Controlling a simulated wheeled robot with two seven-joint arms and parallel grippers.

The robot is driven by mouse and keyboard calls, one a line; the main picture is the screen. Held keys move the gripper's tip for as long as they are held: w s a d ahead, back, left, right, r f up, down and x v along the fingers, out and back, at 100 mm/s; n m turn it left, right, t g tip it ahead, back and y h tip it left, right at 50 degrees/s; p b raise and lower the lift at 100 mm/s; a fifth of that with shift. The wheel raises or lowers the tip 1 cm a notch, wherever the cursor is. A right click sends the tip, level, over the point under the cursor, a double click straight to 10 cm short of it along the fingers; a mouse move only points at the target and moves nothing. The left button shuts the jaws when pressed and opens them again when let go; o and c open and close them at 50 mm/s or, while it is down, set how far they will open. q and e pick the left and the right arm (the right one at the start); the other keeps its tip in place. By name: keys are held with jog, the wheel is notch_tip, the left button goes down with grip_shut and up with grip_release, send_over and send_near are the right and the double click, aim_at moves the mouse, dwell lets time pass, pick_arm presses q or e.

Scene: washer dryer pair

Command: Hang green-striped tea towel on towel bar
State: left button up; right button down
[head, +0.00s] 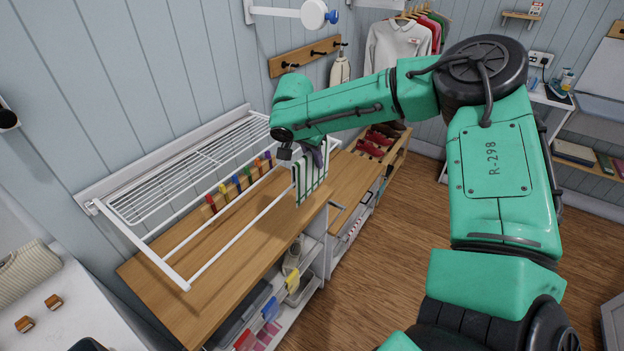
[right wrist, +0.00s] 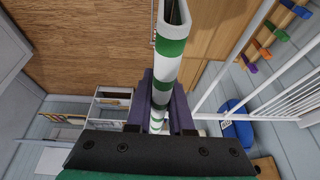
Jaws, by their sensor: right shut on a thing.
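The green-striped tea towel (head: 311,180) is white with green stripes and hangs below my right gripper (head: 316,154) in the head view. My right gripper is shut on the towel. In the right wrist view the towel (right wrist: 172,62) runs as a folded strip between the two purple fingers (right wrist: 160,112). The white wall rack (head: 182,175) has a long front bar (head: 240,235), which I take for the towel bar. The towel is near this bar's far end; I cannot tell whether they touch. My left gripper is not in view.
A wooden counter (head: 165,290) lies under the rack, with shelves and bins below its front edge. Coloured pegs (head: 237,183) line the wall behind the bar. A shoe shelf (head: 375,145) stands beyond the gripper. Wooden floor (head: 375,260) is open right of the counter.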

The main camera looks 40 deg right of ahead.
jog(key=shift+r+p, duration=1.85)
jog(key=shift+r, duration=0.85)
